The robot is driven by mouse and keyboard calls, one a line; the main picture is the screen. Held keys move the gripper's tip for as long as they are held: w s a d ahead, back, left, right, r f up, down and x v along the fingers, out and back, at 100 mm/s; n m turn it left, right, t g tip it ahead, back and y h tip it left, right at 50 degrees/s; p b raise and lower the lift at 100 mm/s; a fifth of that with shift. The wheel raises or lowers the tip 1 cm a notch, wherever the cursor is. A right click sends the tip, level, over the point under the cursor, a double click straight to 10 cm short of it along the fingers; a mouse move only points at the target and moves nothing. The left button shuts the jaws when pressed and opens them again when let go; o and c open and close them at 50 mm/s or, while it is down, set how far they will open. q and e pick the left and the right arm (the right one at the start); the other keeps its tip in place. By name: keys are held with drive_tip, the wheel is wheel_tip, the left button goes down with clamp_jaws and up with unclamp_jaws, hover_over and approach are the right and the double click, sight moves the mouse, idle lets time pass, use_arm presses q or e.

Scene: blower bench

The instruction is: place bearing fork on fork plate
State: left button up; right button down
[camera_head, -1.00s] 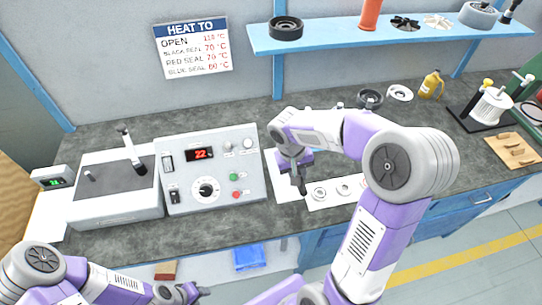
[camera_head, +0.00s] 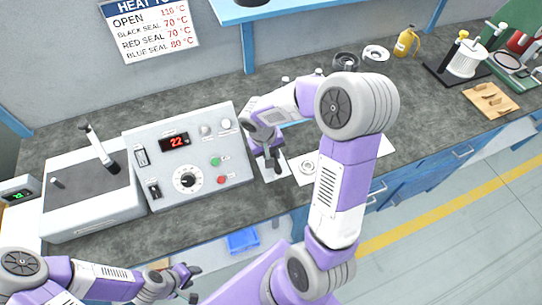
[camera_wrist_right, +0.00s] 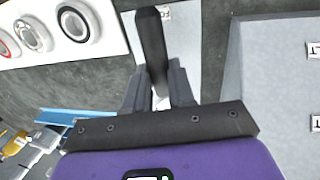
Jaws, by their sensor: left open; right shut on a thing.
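My right gripper (camera_head: 268,155) is over the bench just right of the control box. In the right wrist view its two fingers (camera_wrist_right: 160,90) are shut on a black, rounded bar, which I take to be the bearing fork (camera_wrist_right: 151,40). My left gripper (camera_head: 190,283) is open and empty, low at the front left.
A white sheet with bearing rings (camera_head: 308,166) lies to the right of the gripper. The control box (camera_head: 188,165) stands close on the left, with a grey heater unit (camera_head: 90,200) beyond it. A yellow bottle (camera_head: 405,42) and dark ring (camera_head: 346,62) stand at the back.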

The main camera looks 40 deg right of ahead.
drive_tip(key=shift+w+f, duration=0.1)
drive_tip(key=shift+f, duration=0.2)
drive_tip(key=shift+f, duration=0.2)
drive_tip(key=c, duration=1)
unclamp_jaws()
drive_tip(key=shift+r, duration=0.1)
drive_tip(key=shift+o, duration=0.2)
drive_tip(key=shift+r, duration=0.1)
drive_tip(key=shift+r, duration=0.4)
wheel_tip(320, 180, up, 11)
drive_tip(key=a+p, duration=0.2)
drive_tip(key=p, duration=0.1)
drive_tip(key=shift+w+a, duration=0.15)
drive_tip(key=shift+w, duration=0.1)
